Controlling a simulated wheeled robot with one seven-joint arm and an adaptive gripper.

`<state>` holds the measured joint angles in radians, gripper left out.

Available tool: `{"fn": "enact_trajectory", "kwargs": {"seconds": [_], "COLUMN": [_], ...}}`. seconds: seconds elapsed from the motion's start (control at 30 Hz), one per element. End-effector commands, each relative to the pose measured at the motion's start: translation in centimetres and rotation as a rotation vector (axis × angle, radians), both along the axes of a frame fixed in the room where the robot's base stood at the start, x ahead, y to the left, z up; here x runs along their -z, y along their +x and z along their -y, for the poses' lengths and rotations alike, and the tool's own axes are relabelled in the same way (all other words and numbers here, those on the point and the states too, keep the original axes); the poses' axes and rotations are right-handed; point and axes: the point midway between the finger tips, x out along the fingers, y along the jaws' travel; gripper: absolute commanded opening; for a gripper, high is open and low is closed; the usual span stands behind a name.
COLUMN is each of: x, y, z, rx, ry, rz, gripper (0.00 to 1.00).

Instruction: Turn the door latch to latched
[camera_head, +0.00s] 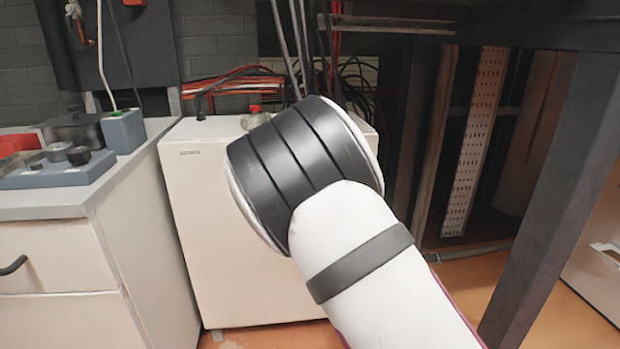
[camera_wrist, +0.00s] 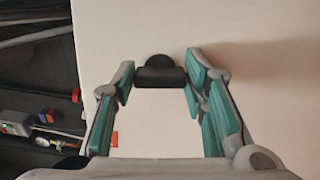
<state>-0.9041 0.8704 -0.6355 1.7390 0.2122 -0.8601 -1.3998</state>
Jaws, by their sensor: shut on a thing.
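The door latch (camera_wrist: 159,75) is a small black piece with a rounded top and a wider bar, on a plain pale panel (camera_wrist: 240,30) in the wrist view. Its bar lies across the picture. My gripper (camera_wrist: 160,73) has one teal-padded finger at each end of the bar and is shut on the latch. In the head view a white cabinet (camera_head: 215,240) stands behind my arm. My arm covers part of its front, and neither the latch nor my gripper shows there.
A grey-topped counter (camera_head: 60,205) with drawers stands left of the cabinet and carries several devices. A dark metal post (camera_head: 550,200) rises at the right. Cables (camera_head: 235,82) run behind the cabinet. In the wrist view, dark equipment (camera_wrist: 40,90) lies beyond the panel's left edge.

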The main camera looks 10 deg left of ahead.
Motion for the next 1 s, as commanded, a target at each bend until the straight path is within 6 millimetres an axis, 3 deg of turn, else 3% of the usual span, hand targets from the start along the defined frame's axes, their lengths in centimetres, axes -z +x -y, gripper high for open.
{"fn": "enact_trajectory", "kwargs": {"seconds": [0.4,0.9,0.93,1.0], "x": [0.12,0.15,0.15,0.15], "y": [0.04,0.01,0.01,0.01], "z": [0.14,0.09,0.09,0.09], "rx": [0.002,0.002,0.002,0.002], "ry": [0.160,0.177,0.177,0.176], "rz": [-0.047,-0.053,-0.053,-0.053], "gripper": [0.12,0.12,0.42,0.58]}}
